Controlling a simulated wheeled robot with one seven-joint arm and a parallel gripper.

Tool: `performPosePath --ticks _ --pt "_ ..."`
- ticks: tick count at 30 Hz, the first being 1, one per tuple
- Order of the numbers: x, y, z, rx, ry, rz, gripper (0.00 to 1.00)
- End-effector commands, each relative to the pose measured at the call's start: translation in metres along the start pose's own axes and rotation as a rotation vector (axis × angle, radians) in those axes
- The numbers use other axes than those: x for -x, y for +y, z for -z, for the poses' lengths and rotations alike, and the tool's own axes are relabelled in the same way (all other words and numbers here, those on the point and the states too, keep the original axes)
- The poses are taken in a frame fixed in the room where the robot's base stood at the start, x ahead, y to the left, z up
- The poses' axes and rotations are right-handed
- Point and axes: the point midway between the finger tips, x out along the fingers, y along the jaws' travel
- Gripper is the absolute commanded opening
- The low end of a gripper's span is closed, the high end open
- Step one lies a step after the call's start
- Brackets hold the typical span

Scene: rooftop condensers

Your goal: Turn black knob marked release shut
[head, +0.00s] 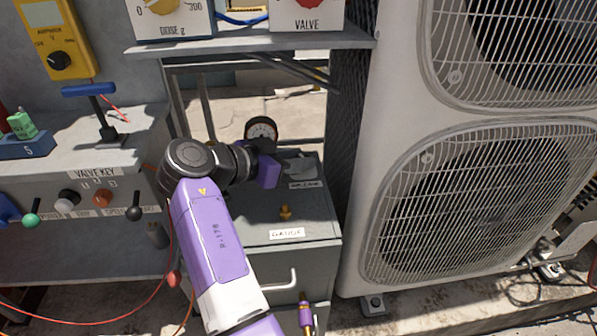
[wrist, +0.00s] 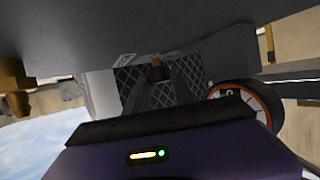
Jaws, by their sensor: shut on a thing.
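My gripper (head: 296,164) reaches over the top of the grey box (head: 254,222), with its fingertips just behind a small white label (head: 303,184) whose writing is too small to read surely. In the wrist view my gripper's two cross-hatched fingers (wrist: 158,84) are close together at the grey surface. A small dark piece (wrist: 156,72) shows between them, which I take to be the black knob. My gripper is shut on it. The fingers hide most of it, and its turn angle cannot be told. In the head view the knob is hidden.
A round dial gauge (head: 261,132) stands behind my gripper. A brass knob (head: 285,212) sits nearer, above the GAUGE label (head: 287,234). A shelf (head: 250,42) hangs above. A large condenser (head: 375,150) closes off the right. A control panel (head: 85,180) stands left.

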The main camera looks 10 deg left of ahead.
Motion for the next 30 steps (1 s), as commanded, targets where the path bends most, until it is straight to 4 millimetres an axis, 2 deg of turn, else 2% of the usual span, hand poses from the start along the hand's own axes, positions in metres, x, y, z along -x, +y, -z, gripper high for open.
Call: performPosePath --ticks 8,21,22,25,30 --pt "-0.0014 -0.0003 -0.0013 -0.023 -0.003 -0.062 0.00" --pt "-0.0014 -0.0001 -0.0011 -0.026 -0.004 -0.070 0.00" --pt "-0.0014 -0.0001 -0.0012 -0.025 -0.004 -0.070 0.32" --pt "-0.0013 -0.0003 -0.0011 -0.025 -0.004 -0.069 0.51" --pt "-0.0009 -0.0007 -0.0008 -0.026 -0.003 -0.068 0.52"
